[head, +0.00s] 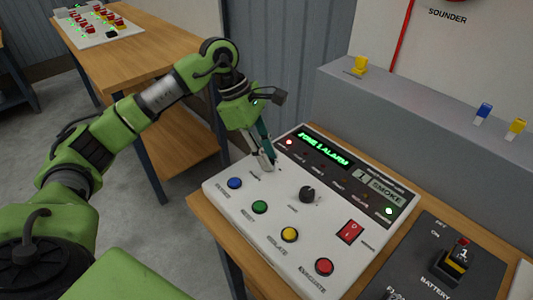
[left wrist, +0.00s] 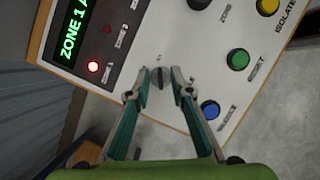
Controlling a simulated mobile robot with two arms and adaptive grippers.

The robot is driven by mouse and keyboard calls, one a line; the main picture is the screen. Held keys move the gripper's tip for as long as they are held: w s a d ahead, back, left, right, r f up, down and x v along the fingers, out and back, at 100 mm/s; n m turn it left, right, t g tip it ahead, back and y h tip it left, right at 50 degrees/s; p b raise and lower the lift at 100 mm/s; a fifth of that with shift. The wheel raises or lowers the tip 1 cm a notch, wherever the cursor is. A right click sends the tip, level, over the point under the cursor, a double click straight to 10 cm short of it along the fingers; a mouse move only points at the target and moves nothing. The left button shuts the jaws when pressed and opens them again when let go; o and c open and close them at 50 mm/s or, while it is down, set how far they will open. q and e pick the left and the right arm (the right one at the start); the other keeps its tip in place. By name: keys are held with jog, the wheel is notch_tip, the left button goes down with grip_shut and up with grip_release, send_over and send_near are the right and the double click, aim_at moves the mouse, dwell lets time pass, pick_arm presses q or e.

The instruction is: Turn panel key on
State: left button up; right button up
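The white alarm panel (head: 270,225) lies tilted on a wooden bench, its green screen (head: 322,149) reading "ZONE 1 ALARM". In the left wrist view a small dark key (left wrist: 157,78) stands on the panel's white face (left wrist: 195,50). My left gripper (head: 268,163) is low over the panel's far left part. In the left wrist view its fingertips (left wrist: 160,76) are apart on either side of the key, with a small gap seeming to show at each side. In the head view the gripper hides the key. My right gripper is in neither view.
Close by are a blue button (head: 235,183), a green button (head: 260,207), a black knob (head: 307,194) and a red rocker switch (head: 350,232). A battery unit (head: 430,262) stands at the right. A grey ledge (head: 420,105) rises behind the panel.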

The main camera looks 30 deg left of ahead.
pick_arm(q)
jog(key=shift+r, duration=0.1)
jog(key=v, duration=1.1)
jog(key=shift+a+r, duration=0.15)
jog(key=shift+r, duration=0.25)
